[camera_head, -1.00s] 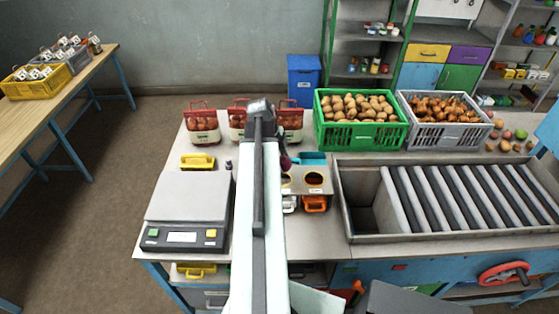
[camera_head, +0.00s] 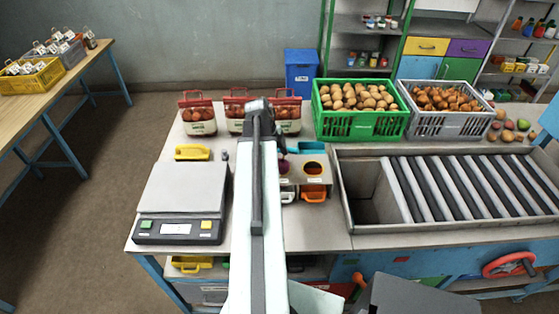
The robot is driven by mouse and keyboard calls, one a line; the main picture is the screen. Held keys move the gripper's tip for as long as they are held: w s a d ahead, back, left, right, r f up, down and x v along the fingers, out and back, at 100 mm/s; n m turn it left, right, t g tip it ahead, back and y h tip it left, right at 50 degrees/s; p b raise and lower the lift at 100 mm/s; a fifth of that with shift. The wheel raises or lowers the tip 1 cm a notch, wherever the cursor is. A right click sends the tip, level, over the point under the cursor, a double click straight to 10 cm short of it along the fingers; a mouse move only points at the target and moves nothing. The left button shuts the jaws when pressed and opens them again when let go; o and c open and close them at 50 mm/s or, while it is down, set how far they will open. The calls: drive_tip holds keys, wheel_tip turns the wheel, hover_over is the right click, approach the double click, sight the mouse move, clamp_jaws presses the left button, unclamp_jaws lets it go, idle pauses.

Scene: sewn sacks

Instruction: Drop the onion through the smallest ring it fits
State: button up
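A sizing stand with round holes (camera_head: 313,184) is on the bench, partly hidden behind my arm. One ring (camera_head: 313,169) shows whole, with an orange rim and a dark opening. Left of it, a purple-red patch (camera_head: 284,167) shows at another hole beside my arm. It may be the onion; I cannot tell whether it sits in that hole or above it. My gripper is hidden behind my arm, apart from perhaps a small dark red and grey part (camera_head: 280,146) at the arm's right edge. Its fingers cannot be made out.
An orange bin (camera_head: 313,193) stands under the stand. A scale (camera_head: 181,203) is at left, a yellow bin (camera_head: 193,153) behind it. Red-handled packs (camera_head: 198,117), a green crate (camera_head: 360,123) and a grey crate (camera_head: 448,124) line the back. A roller conveyor (camera_head: 455,187) fills the right.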

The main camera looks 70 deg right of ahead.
drive_tip(key=p+v, duration=0.7)
drive_tip(key=v, duration=0.1)
drive_tip(key=shift+p, duration=0.4)
drive_tip(key=shift+f, duration=0.1)
